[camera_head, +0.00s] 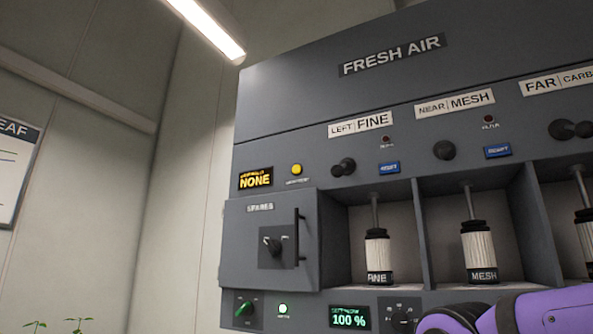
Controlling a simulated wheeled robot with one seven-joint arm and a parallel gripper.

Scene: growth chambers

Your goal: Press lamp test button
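A round yellow button (297,169) sits on the dark grey FRESH AIR panel (300,100), right of a small amber display reading NONE (255,178). The small label under the button is too blurred to read for certain. A round, green-lit button or lamp (283,309) sits low on the panel, and its label is also unreadable. Which one is the lamp test button I cannot tell for certain. My purple arm shows at the bottom right, well below and right of the yellow button. My gripper is out of view.
Black knobs (344,167) and blue buttons (389,167) line the panel above open bays with FINE (377,255) and MESH (478,250) filters. The SPARES door (242,245) has a protruding handle (297,238). A green knob (244,308) and 100 % display (350,317) sit below.

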